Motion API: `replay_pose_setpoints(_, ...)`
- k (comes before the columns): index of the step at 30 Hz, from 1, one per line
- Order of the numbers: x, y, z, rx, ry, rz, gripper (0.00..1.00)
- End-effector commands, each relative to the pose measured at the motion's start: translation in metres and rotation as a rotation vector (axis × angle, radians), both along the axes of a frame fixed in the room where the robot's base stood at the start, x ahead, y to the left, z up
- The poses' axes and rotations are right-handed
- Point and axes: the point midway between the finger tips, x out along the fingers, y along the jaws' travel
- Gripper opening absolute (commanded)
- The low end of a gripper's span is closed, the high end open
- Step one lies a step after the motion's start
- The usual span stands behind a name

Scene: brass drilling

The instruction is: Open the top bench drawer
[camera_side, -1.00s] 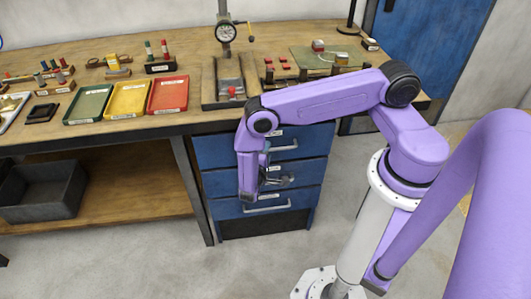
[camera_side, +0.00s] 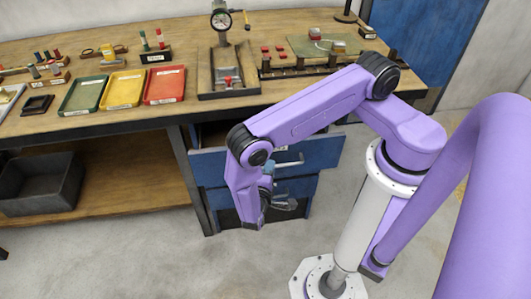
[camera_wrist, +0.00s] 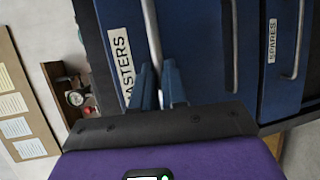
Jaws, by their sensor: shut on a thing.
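The top bench drawer (camera_side: 318,153) is blue and stands pulled out from the cabinet, with a dark gap behind its front. In the wrist view its front (camera_wrist: 195,45) carries a white label, partly hidden, ending in "ASTERS". Its metal bar handle (camera_side: 289,162) also shows in the wrist view (camera_wrist: 152,30), running down between my fingers. My gripper (camera_wrist: 160,78) is shut on this handle. In the side view my gripper (camera_side: 268,172) is at the drawer front, and my wrist partly hides the fingers and the handle's left end.
Lower blue drawers (camera_side: 300,188) sit beneath; one is labelled "SPADES" (camera_wrist: 271,40). The bench top (camera_side: 190,108) holds red, yellow and green trays, a drill stand (camera_side: 228,75) and small parts. A grey bin (camera_side: 40,180) is on the lower shelf. The floor in front is clear.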

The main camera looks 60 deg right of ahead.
Motion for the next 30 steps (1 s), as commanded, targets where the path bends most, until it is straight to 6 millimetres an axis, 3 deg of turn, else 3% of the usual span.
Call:
replay_pose_setpoints(6, -0.044, 0.047, 0.0, 0.002, -0.002, 0.009, 0.0)
replay_pose_setpoints(15, -0.094, 0.096, 0.0, 0.002, -0.001, 0.006, 0.0)
replay_pose_setpoints(22, -0.118, 0.119, 0.0, 0.002, -0.001, 0.003, 0.0)
replay_pose_setpoints(30, -0.128, 0.129, 0.0, 0.001, 0.0, 0.001, 0.0)
